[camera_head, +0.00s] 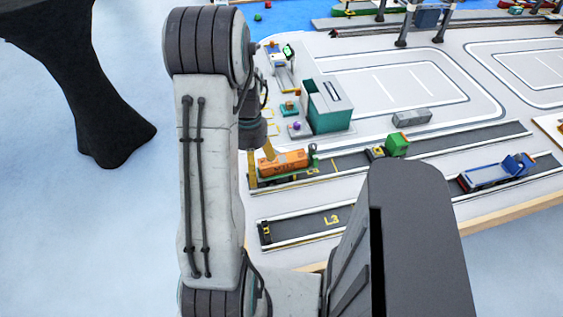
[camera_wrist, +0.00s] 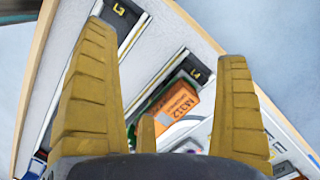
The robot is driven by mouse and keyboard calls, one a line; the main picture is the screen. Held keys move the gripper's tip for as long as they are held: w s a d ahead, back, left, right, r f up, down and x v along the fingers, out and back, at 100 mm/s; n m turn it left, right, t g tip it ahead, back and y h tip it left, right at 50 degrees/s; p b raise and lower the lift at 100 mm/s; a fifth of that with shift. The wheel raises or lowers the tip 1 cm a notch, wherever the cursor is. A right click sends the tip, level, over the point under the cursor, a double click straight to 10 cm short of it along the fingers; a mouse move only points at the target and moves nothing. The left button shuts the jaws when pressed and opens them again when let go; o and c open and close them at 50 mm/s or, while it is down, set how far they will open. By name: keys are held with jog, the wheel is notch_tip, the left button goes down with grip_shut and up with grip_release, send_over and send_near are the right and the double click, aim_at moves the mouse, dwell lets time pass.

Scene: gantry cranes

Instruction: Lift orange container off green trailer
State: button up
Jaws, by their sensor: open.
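The orange container (camera_head: 281,164) rests on the green trailer (camera_head: 296,174) in a lane on the dock board. In the wrist view the container (camera_wrist: 178,105) shows between my yellow fingers, with the marking M312 on it. A green edge of the trailer (camera_wrist: 168,87) shows beside it. My gripper (camera_head: 261,153) hangs at the container's left end in the head view, partly hidden behind my arm. In the wrist view my gripper (camera_wrist: 166,42) is open, with nothing between its fingers touching visibly. Its exact height over the container cannot be told.
A teal building (camera_head: 329,107) stands behind the lane. A small green vehicle (camera_head: 397,145) stands farther right in the same lane. A blue trailer (camera_head: 493,173) is at the right. A grey container (camera_head: 412,117) lies behind.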

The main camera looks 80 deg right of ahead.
aim_at(284, 161)
jog(key=s+d+f+m, duration=0.1)
jog(key=s+d+m, duration=0.1)
jog(key=d, duration=0.1)
jog(key=s+d+f+m, duration=0.1)
jog(key=s+d+m, duration=0.1)
jog(key=d+m, duration=0.1)
jog(key=s+d+f+m+h, duration=0.1)
jog(key=s+d+f+m, duration=0.1)
jog(key=d+m, duration=0.1)
jog(key=shift+s+d+f, duration=0.1)
jog(key=shift+s, duration=0.2)
jog(key=d+m, duration=0.1)
jog(key=m, duration=0.1)
jog(key=shift+s+d+m+h, duration=0.1)
jog(key=shift+d+m+h, duration=0.1)
jog(key=shift+m+h, duration=0.15)
jog(key=shift+f, duration=0.35)
jog(key=shift+f+p, duration=1)
jog(key=shift+f, duration=2.15)
jog(key=c, duration=1.4)
